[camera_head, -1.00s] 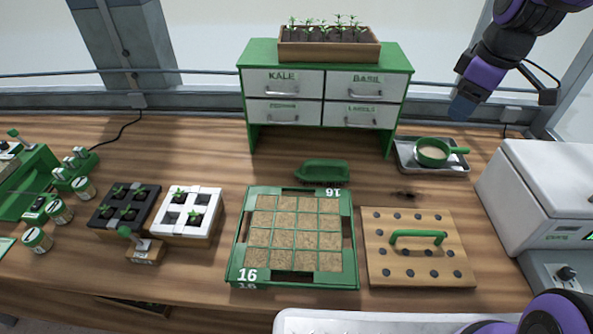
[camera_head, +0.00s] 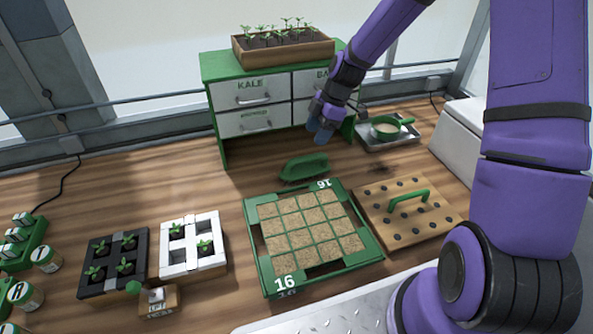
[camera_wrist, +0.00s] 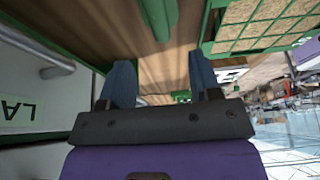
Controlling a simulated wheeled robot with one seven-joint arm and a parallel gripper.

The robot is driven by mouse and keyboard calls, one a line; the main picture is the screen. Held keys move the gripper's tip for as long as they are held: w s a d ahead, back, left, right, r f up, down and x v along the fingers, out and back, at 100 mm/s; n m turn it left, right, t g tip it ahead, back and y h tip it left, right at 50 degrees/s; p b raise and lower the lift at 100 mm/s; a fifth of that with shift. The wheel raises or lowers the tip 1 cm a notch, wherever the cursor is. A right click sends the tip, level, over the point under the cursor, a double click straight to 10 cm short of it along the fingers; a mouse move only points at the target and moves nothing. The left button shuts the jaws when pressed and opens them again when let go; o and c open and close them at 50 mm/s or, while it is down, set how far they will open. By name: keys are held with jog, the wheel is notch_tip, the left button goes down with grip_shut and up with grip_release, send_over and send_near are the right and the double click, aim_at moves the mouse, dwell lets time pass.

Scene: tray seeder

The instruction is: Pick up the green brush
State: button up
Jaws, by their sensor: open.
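The green brush (camera_head: 304,167) lies on the wooden bench behind the green seed tray (camera_head: 254,231) and in front of the drawer cabinet. In the wrist view a green piece at the top edge, partly cut off, looks like the brush (camera_wrist: 158,14). My gripper (camera_head: 322,125) hangs in front of the cabinet's right drawers, above and behind the brush and apart from it. In the wrist view my gripper (camera_wrist: 162,78) has its two fingers spread with nothing between them.
The green cabinet (camera_head: 224,151) stands close behind my gripper. To the right are a metal tray (camera_head: 366,143) with a green scoop (camera_head: 386,127) and a wooden board (camera_head: 378,205) with a green handle (camera_head: 409,198). Bare bench lies left of the brush.

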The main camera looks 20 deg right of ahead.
aim_at(306, 157)
jog(key=x, duration=0.4)
jog(key=shift+a+f, duration=0.1)
jog(key=shift+f, duration=0.2)
jog(key=shift+d+x, duration=0.15)
jog(key=shift+x, duration=1.3)
jog(key=shift+d+x, duration=0.1)
jog(key=shift+x, duration=1.35)
jog(key=c, duration=1.1)
